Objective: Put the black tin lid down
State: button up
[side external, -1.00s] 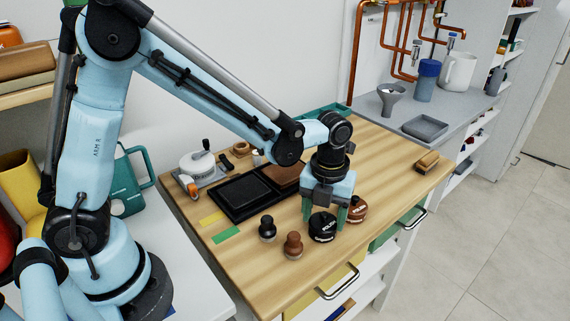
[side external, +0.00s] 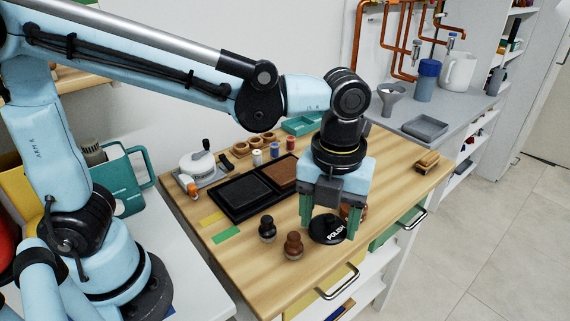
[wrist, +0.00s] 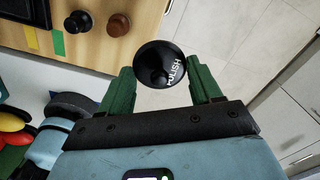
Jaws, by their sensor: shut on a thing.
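The black tin lid (side external: 328,229), round and marked POLISH in white, is between the green fingers of my gripper (side external: 330,222). My gripper is shut on it and seems to hold it above the front edge of the wooden worktop. In the wrist view the lid (wrist: 158,62) shows between the two fingertips (wrist: 162,82), its lettering toward the right finger. A brown tin (side external: 352,212) stands behind my gripper, mostly hidden by the fingers. What lies directly under the lid is hidden.
A black stamp (side external: 267,229) and a brown stamp (side external: 293,245) stand left of the lid. The dark tray (side external: 240,197) lies behind them, near yellow and green strips. Drawers with handles (side external: 338,282) are below the front edge. The worktop's right part is mostly clear.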

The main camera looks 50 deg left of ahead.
jog(key=w+a+f+n, duration=0.1)
jog(key=w+a+f, duration=0.2)
jog(key=w+a, duration=0.1)
jog(key=w+a+f+n, duration=0.1)
jog(key=w+a+f, duration=0.1)
jog(key=w+a, duration=0.2)
jog(key=w+a+f+n, duration=0.2)
jog(key=w+a+f, duration=0.1)
jog(key=a, duration=0.4)
jog(key=shift+w+a+f, duration=0.3)
jog(key=shift+w+f, duration=0.05)
jog(key=shift+w, duration=0.2)
jog(key=shift+f, duration=2.1)
jog(key=o, duration=1)
jog(key=shift+f, duration=0.1)
